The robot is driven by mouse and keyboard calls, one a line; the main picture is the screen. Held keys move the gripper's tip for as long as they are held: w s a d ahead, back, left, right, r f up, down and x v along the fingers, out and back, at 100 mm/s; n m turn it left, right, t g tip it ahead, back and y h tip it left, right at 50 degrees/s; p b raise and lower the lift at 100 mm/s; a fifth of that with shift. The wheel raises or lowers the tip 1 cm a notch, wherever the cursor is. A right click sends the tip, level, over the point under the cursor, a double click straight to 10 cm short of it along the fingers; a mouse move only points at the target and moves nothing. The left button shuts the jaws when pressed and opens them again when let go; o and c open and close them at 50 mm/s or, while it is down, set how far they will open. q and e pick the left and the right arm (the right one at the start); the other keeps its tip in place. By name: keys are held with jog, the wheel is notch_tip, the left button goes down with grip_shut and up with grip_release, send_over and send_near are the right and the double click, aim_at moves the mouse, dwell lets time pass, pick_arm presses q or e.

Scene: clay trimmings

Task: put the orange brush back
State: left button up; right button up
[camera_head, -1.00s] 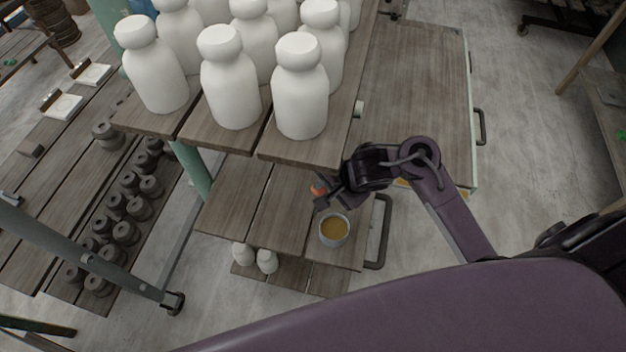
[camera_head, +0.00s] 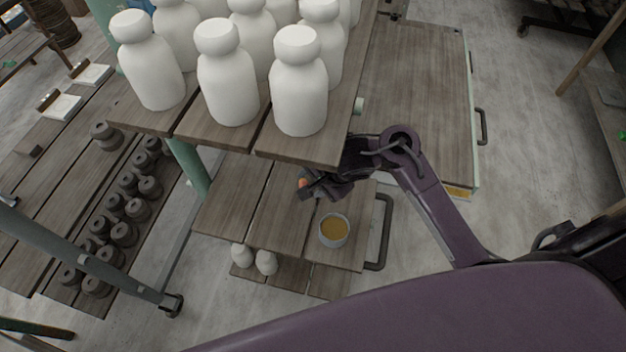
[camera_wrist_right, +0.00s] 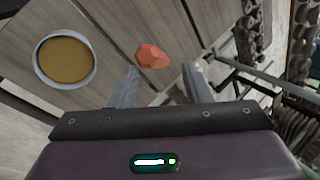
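An orange, blocky object (camera_wrist_right: 151,56), which I take to be the orange brush, shows just beyond my fingertips in the right wrist view. I cannot make out its handle or bristles. In the head view only a small orange patch (camera_head: 303,183) shows at the gripper's left end. My right gripper (camera_head: 308,190) is low over the lower wooden shelf, beneath the bottle shelf's front edge. In the right wrist view its fingers (camera_wrist_right: 160,74) are apart, with a gap around the orange object. My left gripper is not in view.
A bowl of tan liquid (camera_head: 334,230) stands on the lower shelf (camera_head: 228,205), close to my right gripper. White bottles (camera_head: 299,95) crowd the upper shelf above. A dark handle (camera_head: 385,235) sticks out at the shelf's right end. Dark spools (camera_head: 135,208) stand on the left rack.

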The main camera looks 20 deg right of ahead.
jog(key=s+d+r, duration=0.1)
jog(key=s+d, duration=0.5)
jog(key=s, duration=0.4)
jog(key=shift+s+d+r, duration=0.15)
jog(key=shift+s+d, duration=0.2)
jog(key=shift+d, duration=0.05)
dwell(0.4)
